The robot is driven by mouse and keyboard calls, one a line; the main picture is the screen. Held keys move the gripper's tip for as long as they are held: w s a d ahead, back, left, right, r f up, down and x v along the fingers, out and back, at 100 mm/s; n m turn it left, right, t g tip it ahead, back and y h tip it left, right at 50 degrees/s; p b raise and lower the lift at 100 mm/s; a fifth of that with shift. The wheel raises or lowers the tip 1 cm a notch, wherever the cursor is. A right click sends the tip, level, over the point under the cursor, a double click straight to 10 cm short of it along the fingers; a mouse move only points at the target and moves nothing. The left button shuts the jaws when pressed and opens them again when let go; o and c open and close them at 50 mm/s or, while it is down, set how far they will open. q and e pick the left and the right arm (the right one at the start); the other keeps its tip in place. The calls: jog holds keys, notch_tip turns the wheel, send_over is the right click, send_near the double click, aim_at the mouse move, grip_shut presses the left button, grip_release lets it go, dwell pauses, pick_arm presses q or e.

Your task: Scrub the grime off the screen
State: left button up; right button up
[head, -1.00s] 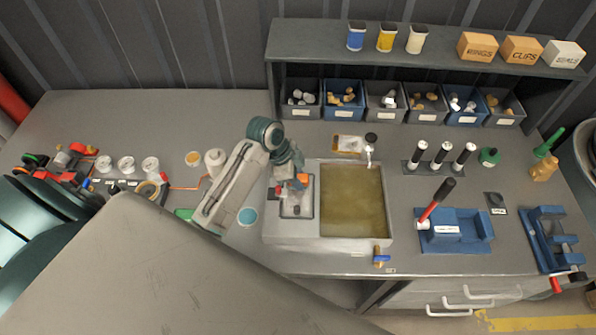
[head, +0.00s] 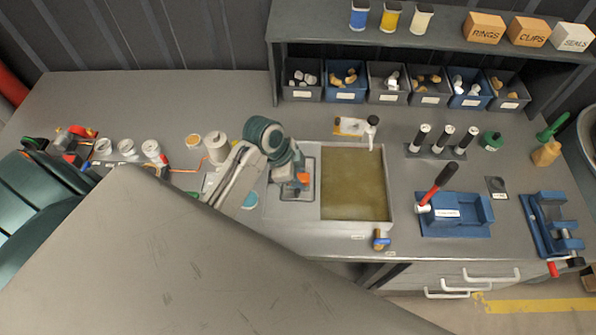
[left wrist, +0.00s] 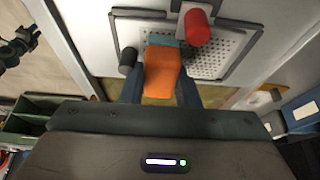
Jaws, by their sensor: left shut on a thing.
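The screen (left wrist: 228,48) is a pale perforated metal plate in a thin dark frame; in the head view the screen (head: 309,166) lies on the ledge left of the sink basin. My left gripper (head: 296,185) is over it and hides much of it. It is shut on an orange block-like handle (left wrist: 162,73) with a teal top edge, which also shows in the head view (head: 304,178). The handle's underside is hidden, so I cannot tell whether it touches the screen. Grime on the plate is not clear. My right gripper is not in view.
A red cylinder (left wrist: 197,27) and a dark knob (left wrist: 128,61) stand by the screen's frame. The basin (head: 354,184) of murky brown liquid is to the right, with a tap (head: 372,128) behind. A blue stand (head: 455,214) with a red-and-black tool is further right.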

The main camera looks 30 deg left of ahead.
pick_arm(q)
jog(key=shift+f, duration=0.15)
jog(key=shift+w+a+r, duration=0.3)
jog(key=shift+w+a, duration=0.05)
jog(key=shift+w, duration=0.35)
jog(key=shift+w+a+f, duration=0.1)
jog(key=shift+w+a, duration=0.2)
jog(key=shift+w, duration=0.3)
jog(key=shift+w+a, duration=0.25)
jog(key=shift+w, duration=0.3)
jog(key=shift+w+a+f, duration=0.1)
jog(key=shift+w+a, duration=0.2)
jog(key=shift+w, duration=0.3)
jog(key=shift+w+a, duration=0.3)
jog(key=shift+w, duration=0.3)
